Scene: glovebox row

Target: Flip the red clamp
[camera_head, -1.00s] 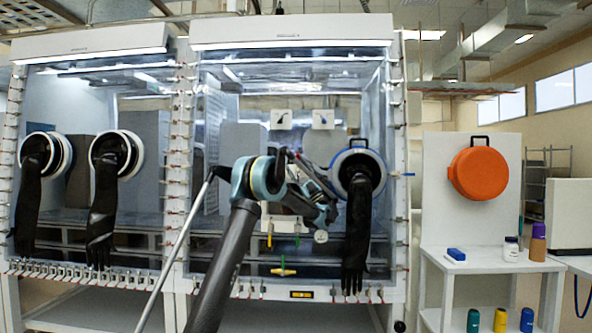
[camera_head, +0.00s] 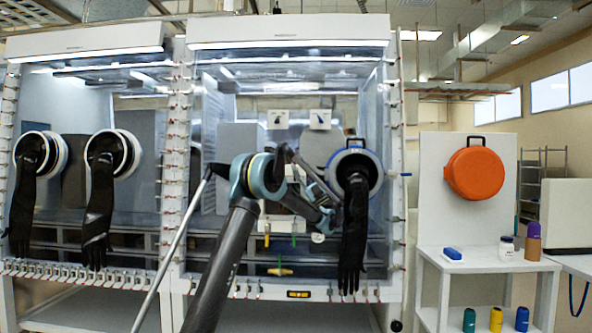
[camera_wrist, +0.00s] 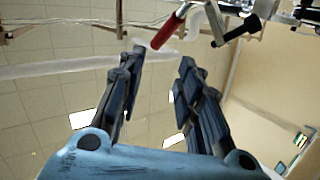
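In the wrist view, the red clamp handle (camera_wrist: 171,27) shows at the top, slanting from upper right to lower left. It lies just beyond the tips of my gripper (camera_wrist: 161,55). My gripper's two dark fingers are spread apart with nothing between them, and the red handle's lower end is near the gap, beyond the left fingertip. Whether a finger touches it I cannot tell. In the head view, the glovebox frame carries several small clamps along its edges; which one is the red clamp is too small to tell, and my arm hides part of the front.
A black handle (camera_wrist: 236,33) and metal clamp parts sit right of the red one. In the head view, a black glove (camera_head: 353,235) hangs from a round blue-rimmed port (camera_head: 342,160) right of my arm. An orange round cover (camera_head: 475,173) hangs above a white side table (camera_head: 480,262).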

